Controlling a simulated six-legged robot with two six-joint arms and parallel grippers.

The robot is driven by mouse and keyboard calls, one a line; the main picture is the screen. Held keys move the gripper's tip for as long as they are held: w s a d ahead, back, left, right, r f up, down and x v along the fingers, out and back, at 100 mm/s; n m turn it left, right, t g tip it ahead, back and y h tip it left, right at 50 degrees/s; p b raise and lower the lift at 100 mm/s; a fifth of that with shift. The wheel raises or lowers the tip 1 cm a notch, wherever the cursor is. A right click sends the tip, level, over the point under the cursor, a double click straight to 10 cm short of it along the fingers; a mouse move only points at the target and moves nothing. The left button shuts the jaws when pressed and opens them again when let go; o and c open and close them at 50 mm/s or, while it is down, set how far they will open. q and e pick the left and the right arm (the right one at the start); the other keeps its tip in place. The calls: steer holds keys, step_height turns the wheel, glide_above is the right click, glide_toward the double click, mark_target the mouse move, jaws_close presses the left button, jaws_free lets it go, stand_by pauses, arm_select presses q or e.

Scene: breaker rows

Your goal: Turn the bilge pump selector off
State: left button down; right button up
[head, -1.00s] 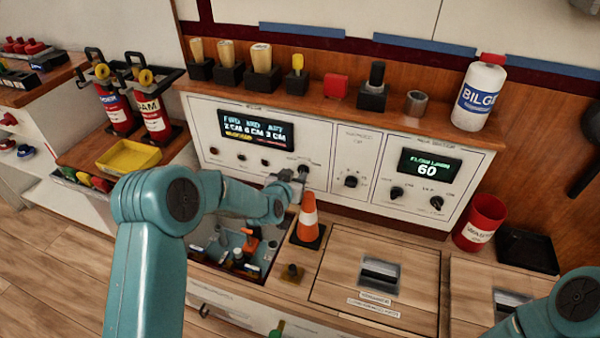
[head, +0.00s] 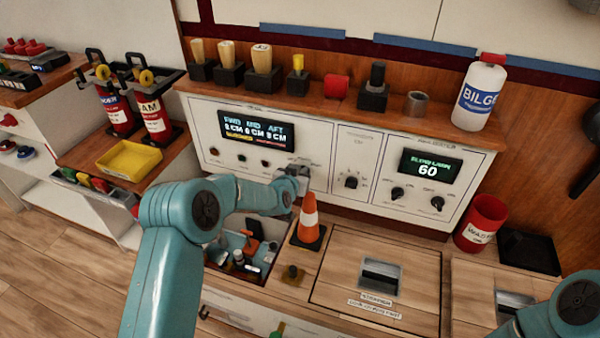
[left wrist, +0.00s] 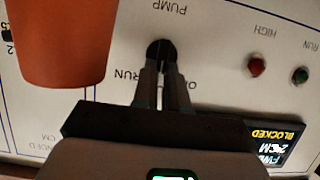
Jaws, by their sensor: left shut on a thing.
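The bilge pump selector is a small black knob (left wrist: 160,49) on the white left panel (head: 215,150). In the left wrist view it is between my fingertips, with "PUMP" and "RUN" lettered around it, upside down. My left gripper (head: 297,172) reaches the panel just right of the lit display; in the left wrist view its fingers (left wrist: 160,70) are shut on the knob. The gripper hides much of the knob, and I cannot read its exact setting. Part of my right arm shows at the lower right of the head view, but its gripper is out of view.
An orange cone (head: 309,218) stands close beside my left gripper. The display (head: 255,129) shows FWD, MID and AFT readings. Other knobs sit right on the panels. A bilge bottle (head: 481,92) and several wooden-handled items stand on the shelf above.

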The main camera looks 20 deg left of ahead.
arm_select(q)
steer(key=shift+a+f+n+h+b, duration=0.1)
steer(key=shift+a+n+h+b, duration=0.25)
steer(key=shift+n+h, duration=0.55)
steer(key=shift+a+f+n+h+b, duration=0.1)
steer(key=shift+a+n+h+b, duration=0.25)
steer(key=shift+n, duration=0.8)
steer(key=shift+a+f+n+h+b, duration=0.15)
steer(key=shift+n+h+b, duration=0.25)
steer(key=shift+n+h, duration=0.55)
steer(key=shift+t, duration=0.3)
steer(key=c, duration=1.2)
jaws_free()
steer(key=shift+o, duration=0.2)
steer(key=shift+a, duration=0.1)
